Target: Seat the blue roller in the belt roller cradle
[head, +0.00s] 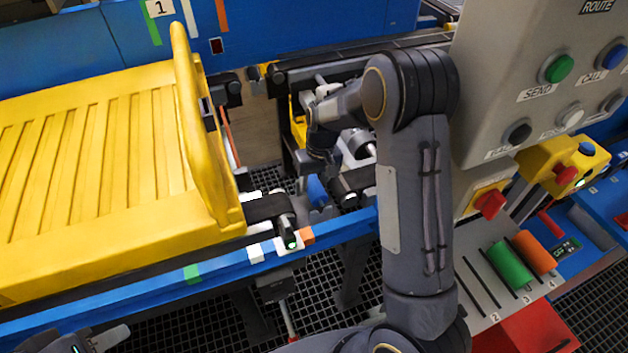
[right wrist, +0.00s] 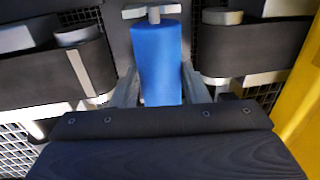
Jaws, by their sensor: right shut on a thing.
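My right gripper (head: 318,168) points down at the gap in the conveyor and is shut on the blue roller (head: 317,190). In the right wrist view the blue roller (right wrist: 157,60) lies lengthwise between the two fingers (right wrist: 158,88), with a pale metal T-shaped piece at its far end. The roller is in the gap between two dark belt sections; its near end is hidden by the gripper body. I cannot make out the cradle's seats or whether the roller touches them. My left gripper (head: 88,342) shows only partly at the bottom left edge; its fingers are unclear.
A large yellow tray (head: 95,180) stands on the conveyor to the left. The blue conveyor rail (head: 215,266) runs in front. A grey control box (head: 500,95) stands at the right. Green (head: 510,264) and orange (head: 534,252) rollers lie in a rack at lower right.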

